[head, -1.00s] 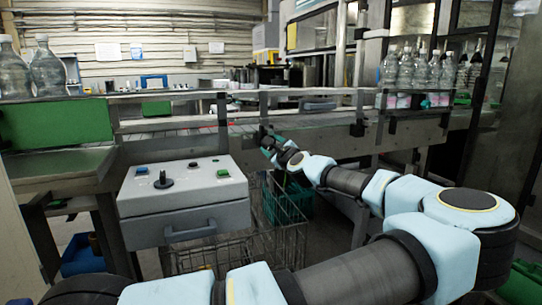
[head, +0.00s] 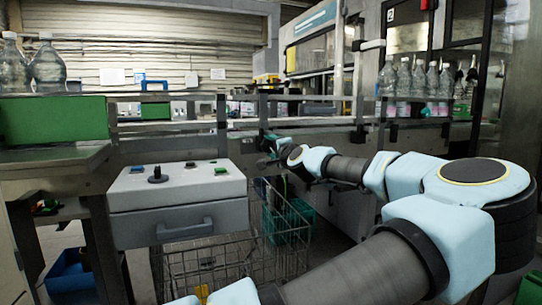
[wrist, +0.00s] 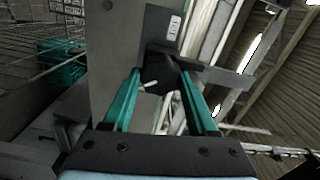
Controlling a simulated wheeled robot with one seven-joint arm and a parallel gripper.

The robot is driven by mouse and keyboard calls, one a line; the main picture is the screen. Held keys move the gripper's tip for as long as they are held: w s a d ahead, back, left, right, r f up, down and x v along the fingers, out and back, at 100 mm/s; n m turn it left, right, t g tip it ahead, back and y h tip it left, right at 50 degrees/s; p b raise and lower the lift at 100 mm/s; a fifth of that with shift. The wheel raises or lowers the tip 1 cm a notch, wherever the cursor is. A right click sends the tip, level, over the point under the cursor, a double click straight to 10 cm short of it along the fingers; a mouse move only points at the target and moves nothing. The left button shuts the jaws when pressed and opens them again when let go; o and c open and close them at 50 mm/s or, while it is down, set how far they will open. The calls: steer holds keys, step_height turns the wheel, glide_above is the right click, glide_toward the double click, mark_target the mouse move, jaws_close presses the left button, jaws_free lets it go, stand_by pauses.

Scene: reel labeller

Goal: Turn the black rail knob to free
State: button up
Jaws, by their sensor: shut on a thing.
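The black rail knob (wrist: 158,68) sits against a grey plate in the wrist view, with a pale mark on it. My gripper (wrist: 161,80) has its two teal fingers on either side of the knob, shut on it. In the head view my gripper (head: 270,146) is at the front of the conveyor rail, right of the grey control box. The knob is too small and covered to make out there.
A grey control box (head: 178,205) with buttons and a black knob-like control stands left of my arm. A wire cart (head: 235,245) with a green crate (head: 290,220) is below. Bottles (head: 415,78) stand at the back right. A small white label (wrist: 174,28) is on the plate.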

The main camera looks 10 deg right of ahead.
steer(key=n+b, duration=0.3)
steer(key=n, duration=0.2)
steer(key=shift+f+n, duration=0.15)
steer(key=shift+n, duration=0.15)
steer(key=n+b, duration=0.2)
steer(key=n, duration=0.3)
steer(key=shift+a+n+b, duration=0.1)
steer(key=shift+n+b, duration=0.2)
steer(key=o, duration=1.4)
steer(key=shift+r, duration=0.2)
steer(key=s, duration=0.3)
steer(key=s+d, duration=0.1)
steer(key=s, duration=0.3)
steer(key=s+b, duration=0.1)
steer(key=s, duration=0.2)
steer(key=shift+s+d, duration=0.2)
steer(key=shift+s, duration=0.2)
